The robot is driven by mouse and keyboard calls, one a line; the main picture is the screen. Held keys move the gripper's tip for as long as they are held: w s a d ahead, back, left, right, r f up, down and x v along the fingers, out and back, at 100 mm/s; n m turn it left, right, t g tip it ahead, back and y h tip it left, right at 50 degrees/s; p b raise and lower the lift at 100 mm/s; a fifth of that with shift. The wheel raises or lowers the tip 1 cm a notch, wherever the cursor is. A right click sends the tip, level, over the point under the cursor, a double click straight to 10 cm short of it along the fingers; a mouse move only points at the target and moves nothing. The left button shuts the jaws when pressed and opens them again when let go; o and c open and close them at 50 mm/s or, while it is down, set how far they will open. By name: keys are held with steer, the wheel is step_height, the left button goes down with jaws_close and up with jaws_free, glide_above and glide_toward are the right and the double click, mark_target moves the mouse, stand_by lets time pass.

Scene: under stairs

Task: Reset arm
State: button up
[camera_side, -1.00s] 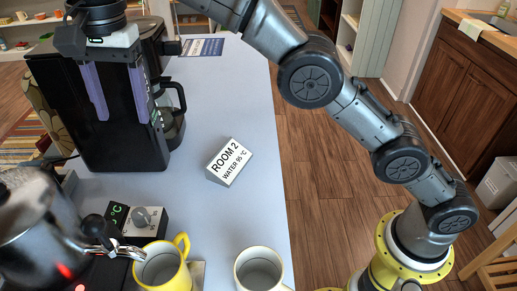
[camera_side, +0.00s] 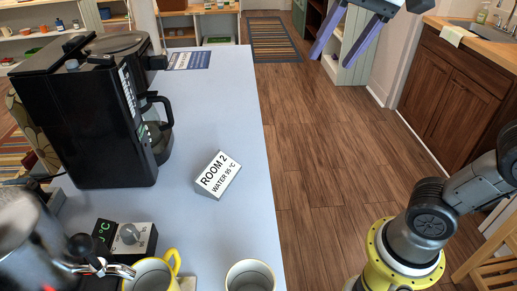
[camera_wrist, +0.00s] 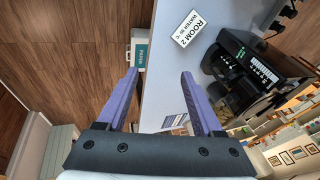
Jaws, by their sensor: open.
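My gripper (camera_side: 332,60) is raised at the top right of the side view, over the wooden floor beyond the table's right edge. Its two purple fingers are apart, with nothing between them. They also show spread in the wrist view (camera_wrist: 159,74). Much of my arm is out of the side view's frame; its base stands at the lower right. The grey-blue table (camera_side: 215,110) is to the left of the gripper.
A black coffee machine (camera_side: 85,125) stands on the table, with a ROOM 2 sign (camera_side: 218,175), a yellow mug (camera_side: 152,276), a white mug (camera_side: 250,278) and a blurred kettle (camera_side: 30,245). Dark wooden cabinets (camera_side: 450,90) stand at right. The floor between is clear.

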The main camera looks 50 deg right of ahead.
steer(key=s+d+f+n, duration=0.1)
steer(key=s+f+n, duration=0.1)
steer(key=f, duration=0.3)
steer(key=s+f+n, duration=0.3)
steer(key=f, duration=0.3)
steer(key=s+d+f+n+t, duration=0.1)
steer(key=s+f+n, duration=0.1)
steer(key=f, duration=0.4)
steer(key=shift+s+d+n, duration=0.3)
steer(key=shift+n, duration=0.4)
